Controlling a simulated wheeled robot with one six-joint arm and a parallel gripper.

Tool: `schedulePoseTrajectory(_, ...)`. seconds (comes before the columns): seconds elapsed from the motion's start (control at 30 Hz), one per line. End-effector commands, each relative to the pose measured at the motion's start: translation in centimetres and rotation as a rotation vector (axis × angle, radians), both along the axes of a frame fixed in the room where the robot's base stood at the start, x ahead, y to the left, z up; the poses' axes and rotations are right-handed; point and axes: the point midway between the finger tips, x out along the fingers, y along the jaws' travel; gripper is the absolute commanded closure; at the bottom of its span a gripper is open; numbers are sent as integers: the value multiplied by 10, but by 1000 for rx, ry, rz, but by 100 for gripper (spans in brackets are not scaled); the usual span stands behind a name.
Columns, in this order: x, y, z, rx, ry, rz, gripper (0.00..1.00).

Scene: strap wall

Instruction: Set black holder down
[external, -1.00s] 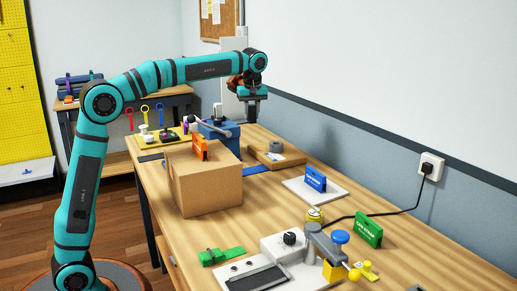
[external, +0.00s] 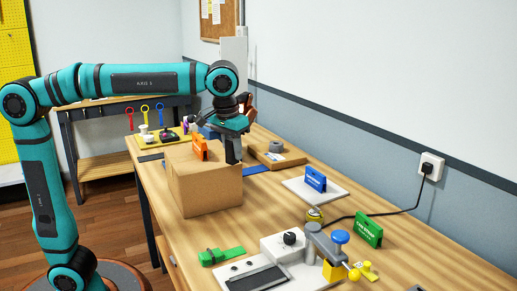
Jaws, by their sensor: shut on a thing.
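My gripper (external: 235,127) points down above the right rear part of the cardboard box (external: 200,192). It is shut on the black holder (external: 233,150), a dark upright block that hangs below the fingers. The holder's lower end overlaps the box's right edge in the picture. I cannot tell whether it touches the box or hangs above or behind it. The fingers are small and dark, so their exact grip on the holder is hard to make out.
An orange block (external: 199,146) stands on the box, left of my gripper. Behind are a blue box (external: 208,133), mostly hidden, and a cardboard tray (external: 283,160) with a grey roll. A blue block (external: 316,179) sits on a white plate, a green one (external: 369,230) nearer. Bare wood lies between.

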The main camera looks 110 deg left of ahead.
Motion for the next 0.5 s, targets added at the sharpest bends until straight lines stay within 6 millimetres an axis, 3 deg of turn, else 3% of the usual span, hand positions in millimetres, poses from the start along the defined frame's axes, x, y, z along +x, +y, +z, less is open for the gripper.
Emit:
schedulePoseTrajectory(0.03,-4,-20,-1,1,-2,-52,98)
schedulePoseTrajectory(0.2,-18,-72,-8,3,-3,-206,98)
schedulePoseTrajectory(0.5,-38,-123,-23,7,-2,-376,98)
